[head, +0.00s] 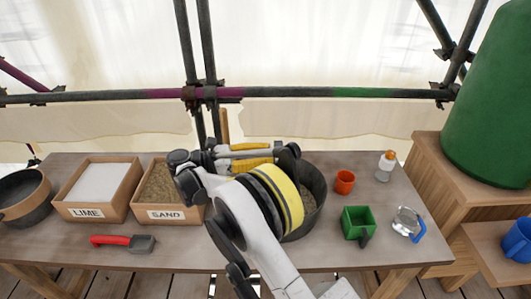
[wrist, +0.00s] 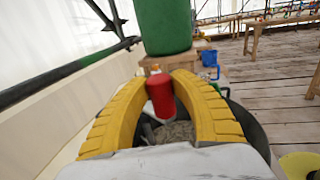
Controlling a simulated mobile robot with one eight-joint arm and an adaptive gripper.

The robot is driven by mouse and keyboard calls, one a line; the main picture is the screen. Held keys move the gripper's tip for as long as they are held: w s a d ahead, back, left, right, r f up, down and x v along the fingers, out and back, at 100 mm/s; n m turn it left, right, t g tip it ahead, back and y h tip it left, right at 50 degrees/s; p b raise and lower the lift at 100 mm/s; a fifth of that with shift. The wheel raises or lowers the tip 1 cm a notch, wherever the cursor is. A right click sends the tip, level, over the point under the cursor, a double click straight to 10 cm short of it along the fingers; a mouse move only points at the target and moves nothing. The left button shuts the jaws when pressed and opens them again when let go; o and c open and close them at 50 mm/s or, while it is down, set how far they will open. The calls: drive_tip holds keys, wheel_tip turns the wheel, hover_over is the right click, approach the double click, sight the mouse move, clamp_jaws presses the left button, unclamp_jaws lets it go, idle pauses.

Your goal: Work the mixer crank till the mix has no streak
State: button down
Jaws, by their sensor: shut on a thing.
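The mixer is a dark round tub (head: 317,188) on the bench, partly hidden behind my arm in the head view. Its grey mix (wrist: 176,132) shows in the wrist view between my fingers; most of it is covered, and I cannot tell whether it holds a streak. The red crank handle (wrist: 160,96) stands up between my two yellow fingers in the wrist view. My gripper (wrist: 162,88) is shut on this handle, over the tub. In the head view my arm hides the handle.
On the bench are a lime box (head: 85,211), a sand box (head: 165,214), a red-handled tool (head: 123,242), a dark pan (head: 24,198), an orange cup (head: 345,181), a green scoop (head: 358,222), a bottle (head: 385,167) and a blue-handled item (head: 408,224). Scaffold tubes cross behind.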

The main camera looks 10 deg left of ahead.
idle(0.4)
drive_tip(key=c, duration=1.1)
unclamp_jaws()
drive_tip(key=shift+r, duration=0.1)
wheel_tip(320, 180, up, 10)
drive_tip(key=shift+f, duration=0.1)
